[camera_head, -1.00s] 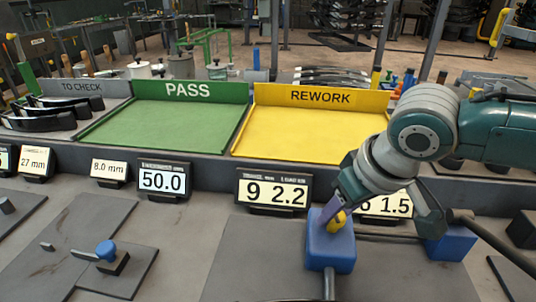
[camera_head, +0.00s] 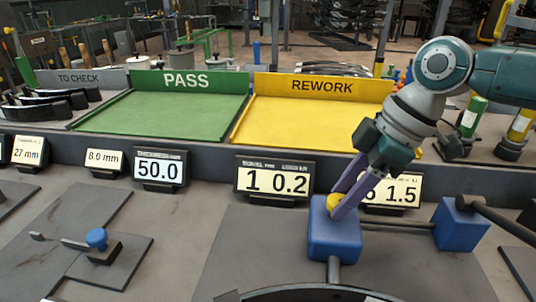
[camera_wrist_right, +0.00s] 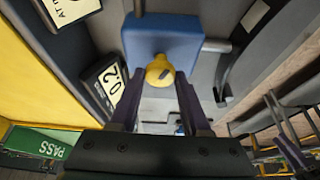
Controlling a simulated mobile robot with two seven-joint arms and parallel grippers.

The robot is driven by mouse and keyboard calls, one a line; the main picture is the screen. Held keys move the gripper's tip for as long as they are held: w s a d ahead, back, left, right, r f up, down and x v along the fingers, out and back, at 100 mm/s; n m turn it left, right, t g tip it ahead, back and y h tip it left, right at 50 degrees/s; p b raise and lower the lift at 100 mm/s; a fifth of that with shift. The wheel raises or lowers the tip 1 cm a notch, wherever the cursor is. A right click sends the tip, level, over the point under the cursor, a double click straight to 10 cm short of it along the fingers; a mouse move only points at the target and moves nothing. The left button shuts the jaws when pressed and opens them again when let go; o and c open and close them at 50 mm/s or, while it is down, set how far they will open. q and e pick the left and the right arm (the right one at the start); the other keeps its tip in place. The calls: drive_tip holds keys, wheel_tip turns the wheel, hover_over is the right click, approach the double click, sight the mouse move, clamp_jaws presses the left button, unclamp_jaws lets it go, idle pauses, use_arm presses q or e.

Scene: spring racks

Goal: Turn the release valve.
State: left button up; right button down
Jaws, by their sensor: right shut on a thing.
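The release valve appears to be the yellow knob (camera_head: 333,203) on top of a blue block (camera_head: 334,240) on the bench. My right gripper (camera_head: 340,203) reaches down from the upper right, its purple fingers shut on the knob. In the right wrist view the yellow knob (camera_wrist_right: 160,72) sits between the two fingertips, with the blue block (camera_wrist_right: 160,40) behind it. A display (camera_head: 272,180) behind the block reads 1 0.2. My left gripper is not in view.
A second blue block (camera_head: 460,222) with a dark hose stands to the right. Green PASS (camera_head: 165,115) and yellow REWORK (camera_head: 290,125) trays lie behind the displays. A blue-knobbed lever (camera_head: 97,240) is at left. A dark curved object (camera_head: 320,292) shows at the bottom edge.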

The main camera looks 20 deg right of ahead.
drive_tip(key=n+b, duration=0.1)
drive_tip(key=n+g+b, duration=0.1)
drive_tip(key=n, duration=0.1)
drive_tip(key=shift+w+f+y+b, duration=0.15)
drive_tip(key=shift+f+y+b, duration=0.05)
drive_tip(key=shift+y+b, duration=0.1)
drive_tip(key=shift+r+n+g+b, duration=0.15)
drive_tip(key=shift+n+g+b, duration=0.25)
drive_tip(key=shift+n+b, duration=0.45)
drive_tip(key=shift+n, duration=0.25)
drive_tip(key=shift+c, duration=1.8)
unclamp_jaws()
drive_tip(key=v, duration=1)
drive_tip(key=shift+p, duration=0.3)
